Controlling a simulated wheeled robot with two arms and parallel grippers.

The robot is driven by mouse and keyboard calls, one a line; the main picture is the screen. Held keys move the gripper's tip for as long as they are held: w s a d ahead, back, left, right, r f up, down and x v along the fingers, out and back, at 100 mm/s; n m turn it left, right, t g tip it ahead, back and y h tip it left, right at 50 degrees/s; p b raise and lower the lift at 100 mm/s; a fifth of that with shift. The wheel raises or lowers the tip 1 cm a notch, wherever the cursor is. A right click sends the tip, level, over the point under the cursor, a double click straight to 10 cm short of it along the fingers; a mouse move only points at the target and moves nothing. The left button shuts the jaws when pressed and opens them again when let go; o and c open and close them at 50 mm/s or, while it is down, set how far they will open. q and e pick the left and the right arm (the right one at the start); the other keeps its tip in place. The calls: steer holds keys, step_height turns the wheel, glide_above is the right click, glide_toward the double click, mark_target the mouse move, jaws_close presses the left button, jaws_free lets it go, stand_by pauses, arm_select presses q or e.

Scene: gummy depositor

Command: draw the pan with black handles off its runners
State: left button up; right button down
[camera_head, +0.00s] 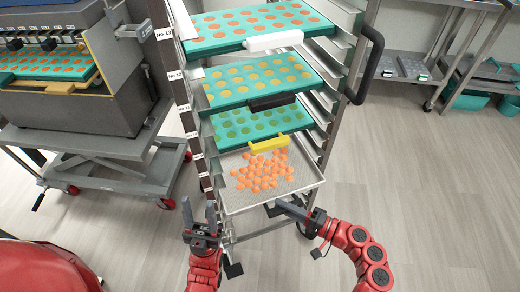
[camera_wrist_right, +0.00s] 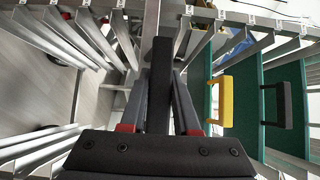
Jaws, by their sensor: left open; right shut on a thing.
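A shallow steel pan (camera_head: 232,199) with many orange gummies sits low in the rack, below the tray with the yellow handle. Its front edge faces me and seems to stand forward of the trays above. My right gripper (camera_head: 280,207) is at the pan's front edge, shut on a dark bar that looks like a black handle (camera_wrist_right: 160,80). The right wrist view shows this bar between the fingers. My left gripper (camera_head: 200,216) is open and empty, upright just left of the pan's front left corner, apart from it. The pan's runners are largely hidden.
Teal mould trays with white (camera_head: 272,41), black (camera_head: 272,102) and yellow (camera_head: 270,143) handles sit above in the rack (camera_head: 352,60). A depositor machine (camera_head: 120,85) on a lift cart (camera_head: 120,160) stands left. Steel shelves (camera_head: 400,66) stand at the back right. The floor at right is clear.

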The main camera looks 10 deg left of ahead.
steer(key=s+d+p, duration=0.2)
steer(key=s+d, duration=0.3)
steer(key=s, duration=0.4)
steer(key=shift+s+r, duration=0.15)
steer(key=shift+r, duration=0.1)
stand_by(0.4)
steer(key=shift+r+p, duration=0.3)
steer(key=shift+p, duration=0.3)
steer(key=s+d+p, duration=0.2)
steer(key=s+d, duration=0.2)
steer(key=s, duration=0.3)
steer(key=s+d+p, duration=0.3)
steer(key=s, duration=0.4)
steer(key=shift+s+d, duration=0.25)
steer(key=shift+d, duration=0.1)
stand_by(0.3)
